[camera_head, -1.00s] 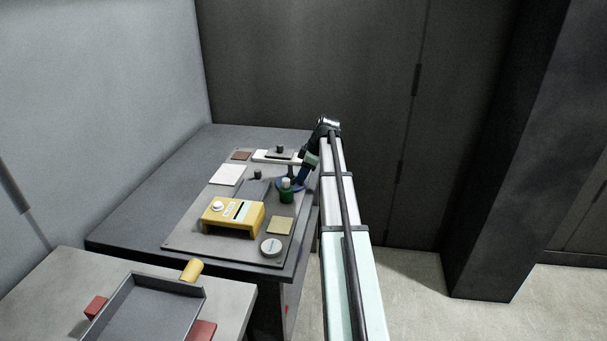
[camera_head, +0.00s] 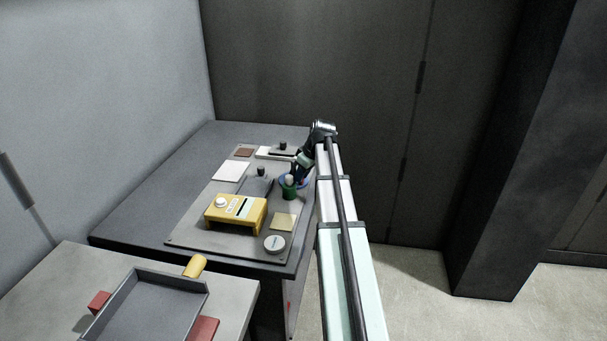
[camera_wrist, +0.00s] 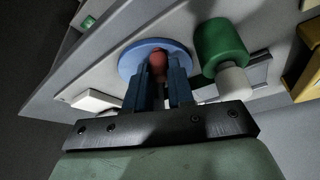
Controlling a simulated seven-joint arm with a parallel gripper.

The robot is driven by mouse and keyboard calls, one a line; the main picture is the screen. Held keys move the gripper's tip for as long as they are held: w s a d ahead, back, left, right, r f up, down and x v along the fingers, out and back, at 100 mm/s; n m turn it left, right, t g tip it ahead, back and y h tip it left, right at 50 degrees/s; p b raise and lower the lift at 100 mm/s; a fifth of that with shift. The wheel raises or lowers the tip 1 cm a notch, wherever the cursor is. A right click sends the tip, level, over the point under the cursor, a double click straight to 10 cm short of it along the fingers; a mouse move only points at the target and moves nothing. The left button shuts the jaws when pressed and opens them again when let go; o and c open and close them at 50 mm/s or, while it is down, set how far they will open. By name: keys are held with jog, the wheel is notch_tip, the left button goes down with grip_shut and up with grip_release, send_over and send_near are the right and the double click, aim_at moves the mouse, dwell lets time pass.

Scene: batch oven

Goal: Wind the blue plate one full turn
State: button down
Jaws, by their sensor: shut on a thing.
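The blue plate (camera_wrist: 133,59) is a flat disc on the grey panel, seen in the wrist view with a reddish-brown knob (camera_wrist: 159,62) standing on it. My gripper (camera_wrist: 160,70) has its two blue fingers on either side of this knob and is shut on it. The fingers hide part of the plate and the knob's lower part. In the head view only an edge of the blue plate (camera_head: 282,185) shows, with my arm and a green part in front of it.
A green cylinder (camera_wrist: 221,45) with a white end stands close right of the plate in the wrist view. A yellow box (camera_head: 236,214) with a white knob, a round white dial (camera_head: 275,244) and a tan square (camera_head: 284,221) are nearby. A grey tray (camera_head: 150,308) lies in front.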

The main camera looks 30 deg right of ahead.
jog(key=shift+a+m+h, duration=0.25)
jog(key=shift+m+h, duration=0.05)
jog(key=shift+m, duration=0.3)
dwell(0.3)
jog(key=c, duration=1)
grip_release()
jog(key=shift+r, duration=0.1)
jog(key=v, duration=1.3)
jog(key=shift+s+r, duration=0.15)
jog(key=shift+r, duration=0.15)
